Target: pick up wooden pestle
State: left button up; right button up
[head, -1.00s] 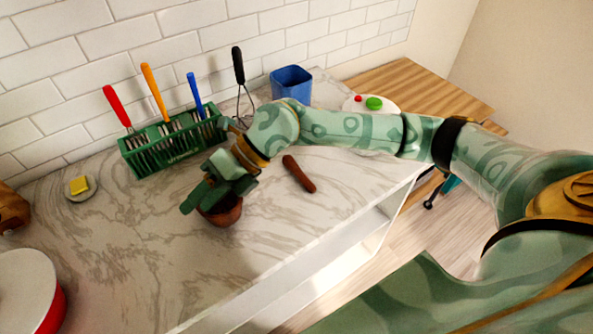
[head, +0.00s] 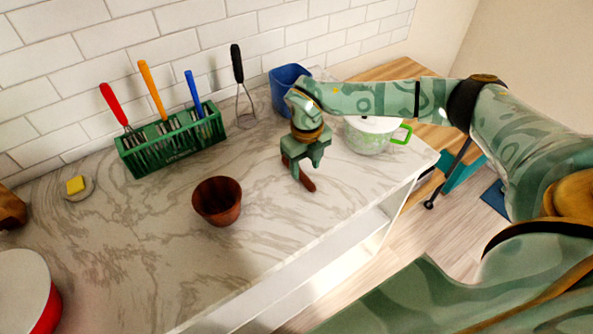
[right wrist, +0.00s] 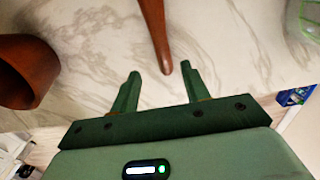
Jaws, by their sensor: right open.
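The wooden pestle (head: 306,182) is a reddish-brown stick lying on the marble counter, partly hidden behind my right gripper in the head view. My right gripper (head: 305,172) is above it with its fingers pointing down, open and empty. In the right wrist view the pestle (right wrist: 155,32) runs in from the top edge, and its rounded end lies just ahead of the gap between the two open fingertips (right wrist: 161,72). A brown wooden mortar cup (head: 217,201) stands to the left, and it also shows in the right wrist view (right wrist: 28,68). My left gripper is not seen.
A green rack (head: 172,142) with utensils stands by the tiled wall. A blue container (head: 284,85) is behind my right arm. A green-handled pot (head: 368,139) stands right of the gripper. The counter's front edge (head: 330,232) is close; the counter's middle is clear.

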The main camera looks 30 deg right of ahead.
aim_at(306, 178)
jog(key=f, duration=0.5)
jog(key=shift+w+d+f+b, duration=0.25)
jog(key=shift+d+f+b, duration=0.05)
jog(key=shift+b, duration=0.1)
jog(key=shift+c, duration=0.4)
grip_shut()
jog(key=shift+r, duration=0.1)
jog(key=shift+r, duration=0.1)
